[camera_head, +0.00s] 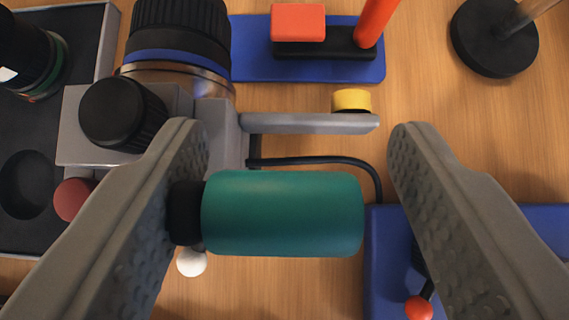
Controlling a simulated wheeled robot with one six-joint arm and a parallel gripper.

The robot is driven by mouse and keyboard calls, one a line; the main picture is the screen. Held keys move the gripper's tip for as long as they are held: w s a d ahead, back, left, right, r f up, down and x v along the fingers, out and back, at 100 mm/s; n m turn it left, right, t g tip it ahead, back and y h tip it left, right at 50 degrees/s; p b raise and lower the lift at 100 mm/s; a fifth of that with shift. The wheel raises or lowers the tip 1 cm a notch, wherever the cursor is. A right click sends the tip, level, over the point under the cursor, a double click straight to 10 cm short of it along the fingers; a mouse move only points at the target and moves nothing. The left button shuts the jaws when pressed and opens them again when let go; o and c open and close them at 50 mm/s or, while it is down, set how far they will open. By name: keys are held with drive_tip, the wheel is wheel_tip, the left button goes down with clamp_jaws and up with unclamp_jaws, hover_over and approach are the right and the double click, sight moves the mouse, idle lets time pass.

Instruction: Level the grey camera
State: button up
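The grey camera (80,135) is at upper left, a blocky grey body with a big black ribbed lens (180,30) with a blue ring, and a black round knob (112,112). A grey bar (300,123) reaches right from it, with a yellow cap (351,100) near its end. I cannot tell from this angle how the camera is tilted. A teal cylinder (285,213) with a black collar lies crosswise between my fingers; how it joins the camera is unclear. My gripper (302,150) is open, with a gap at the cylinder's right end. The left finger partly hides the camera's lower side.
A dark tray (103,45) with a round recess and another lens (25,60) is at left. A blue block (250,65) with red parts is at top, a black round base (490,40) at top right, another blue block (385,280) at lower right. Wood shows between.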

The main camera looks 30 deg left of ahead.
drive_tip(key=shift+d+f, duration=0.1)
drive_tip(key=shift+d, duration=0.05)
drive_tip(key=shift+a, duration=0.3)
drive_tip(key=shift+s, duration=0.15)
drive_tip(key=v, duration=1.7)
drive_tip(key=shift+d+r, duration=0.15)
drive_tip(key=shift+r, duration=0.1)
